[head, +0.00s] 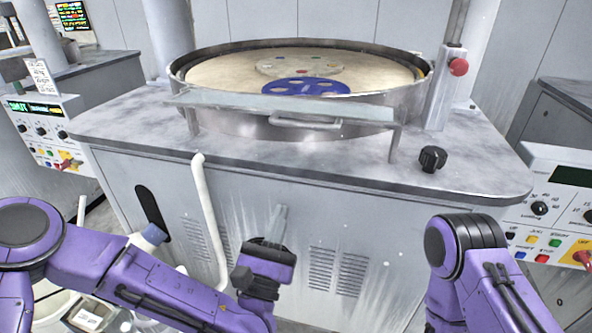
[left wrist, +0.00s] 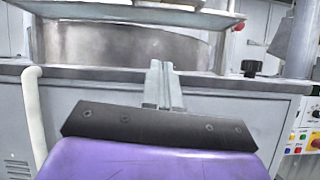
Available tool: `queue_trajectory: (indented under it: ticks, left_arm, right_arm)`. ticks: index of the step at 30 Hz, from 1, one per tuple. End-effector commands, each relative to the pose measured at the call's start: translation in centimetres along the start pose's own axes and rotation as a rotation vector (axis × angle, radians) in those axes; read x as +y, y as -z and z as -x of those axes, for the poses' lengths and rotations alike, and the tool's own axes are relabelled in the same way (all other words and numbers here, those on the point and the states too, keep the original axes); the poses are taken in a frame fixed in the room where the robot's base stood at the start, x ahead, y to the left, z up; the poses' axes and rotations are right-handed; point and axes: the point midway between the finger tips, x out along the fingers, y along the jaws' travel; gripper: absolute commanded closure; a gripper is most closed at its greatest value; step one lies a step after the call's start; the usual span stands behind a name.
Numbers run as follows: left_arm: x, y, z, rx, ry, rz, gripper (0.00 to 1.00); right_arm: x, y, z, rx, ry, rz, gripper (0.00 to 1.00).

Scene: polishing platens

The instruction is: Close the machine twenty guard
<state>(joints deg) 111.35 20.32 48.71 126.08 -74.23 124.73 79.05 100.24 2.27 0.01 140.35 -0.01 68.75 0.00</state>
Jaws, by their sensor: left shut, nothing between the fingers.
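The machine's guard (head: 285,105) is a flat grey panel lying level across the front of the round basin, with a bar handle (head: 306,121) under its front edge. In the left wrist view the guard (left wrist: 130,13) crosses the top of the picture. My left gripper (head: 279,212) is shut and empty, pointing up in front of the cabinet, below the guard and apart from it. Its fingers also show in the left wrist view (left wrist: 163,84). My right arm is at the right of the head view, but its gripper is out of view.
The basin (head: 250,125) holds a pale platen with a blue carrier disc (head: 305,86). A red button (head: 459,67) is on the right post, and a black knob (head: 433,159) stands on the worktop. A white pipe (head: 208,215) runs down the cabinet front. Control panels flank the machine.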

Motion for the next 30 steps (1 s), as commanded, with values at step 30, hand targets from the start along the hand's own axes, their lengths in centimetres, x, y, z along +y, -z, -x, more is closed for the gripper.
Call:
queue_trajectory:
  ticks: [30]
  left_arm:
    - [0.8,-5.1,-13.4,-0.057,-0.020,0.091,1.00]
  right_arm:
    - [0.6,2.7,6.5,0.000,0.000,0.000,0.16]
